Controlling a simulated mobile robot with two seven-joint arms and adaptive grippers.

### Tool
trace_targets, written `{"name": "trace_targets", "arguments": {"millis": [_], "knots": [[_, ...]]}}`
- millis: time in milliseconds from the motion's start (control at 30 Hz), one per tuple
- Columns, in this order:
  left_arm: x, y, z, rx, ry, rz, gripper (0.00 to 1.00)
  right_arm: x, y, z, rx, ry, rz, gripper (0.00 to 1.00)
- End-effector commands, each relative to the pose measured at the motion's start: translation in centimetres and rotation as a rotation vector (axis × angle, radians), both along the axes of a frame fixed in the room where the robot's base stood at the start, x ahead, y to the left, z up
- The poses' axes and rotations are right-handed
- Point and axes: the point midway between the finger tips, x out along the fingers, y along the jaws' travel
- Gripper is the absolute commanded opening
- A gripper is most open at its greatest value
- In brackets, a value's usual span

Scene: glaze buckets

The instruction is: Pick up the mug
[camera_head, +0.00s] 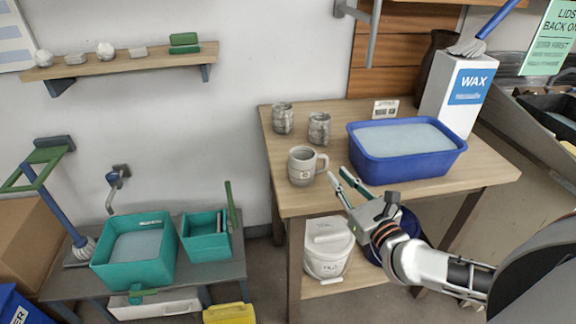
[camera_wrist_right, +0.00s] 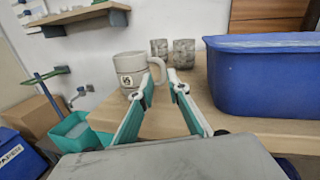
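The mug (camera_head: 302,167) is light grey with a dark badge and a handle on its right side. It stands upright at the front left of the wooden table (camera_head: 283,205). It also shows in the wrist view (camera_wrist_right: 131,72), just beyond and left of the fingertips. My right gripper (camera_head: 340,176) is in front of the mug's handle side, with its fingers apart and nothing between them. In the wrist view its green-edged fingers (camera_wrist_right: 160,82) point forward, the left fingertip near the handle. I cannot tell whether it touches. My left gripper is not in view.
Two grey cups, one (camera_head: 283,118) and another (camera_head: 319,128), stand behind the mug. A blue tub (camera_head: 408,174) of pale liquid is close to the right of my gripper. A white wax box (camera_head: 459,95) stands at the back right. A white bucket (camera_head: 327,250) sits below.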

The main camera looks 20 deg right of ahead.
Motion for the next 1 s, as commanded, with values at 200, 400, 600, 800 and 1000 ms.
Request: {"name": "trace_targets", "arguments": {"millis": [200, 400, 600, 800, 1000], "knots": [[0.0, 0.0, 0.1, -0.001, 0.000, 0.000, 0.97, 0.5, -1.0, -0.2, 0.115, 0.036, -0.027, 0.16], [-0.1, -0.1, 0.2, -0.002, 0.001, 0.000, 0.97, 2.2, -1.2, -0.2, 0.116, 0.035, -0.030, 0.16], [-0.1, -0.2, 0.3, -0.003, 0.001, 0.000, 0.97, 3.7, -1.1, -0.3, 0.115, 0.036, -0.029, 0.16], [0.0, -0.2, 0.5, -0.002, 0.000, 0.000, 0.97, 6.4, -1.0, -0.3, 0.115, 0.034, -0.029, 0.16], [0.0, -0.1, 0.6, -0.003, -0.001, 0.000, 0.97, 8.0, -1.0, -0.5, 0.113, 0.037, -0.027, 0.16]]}}
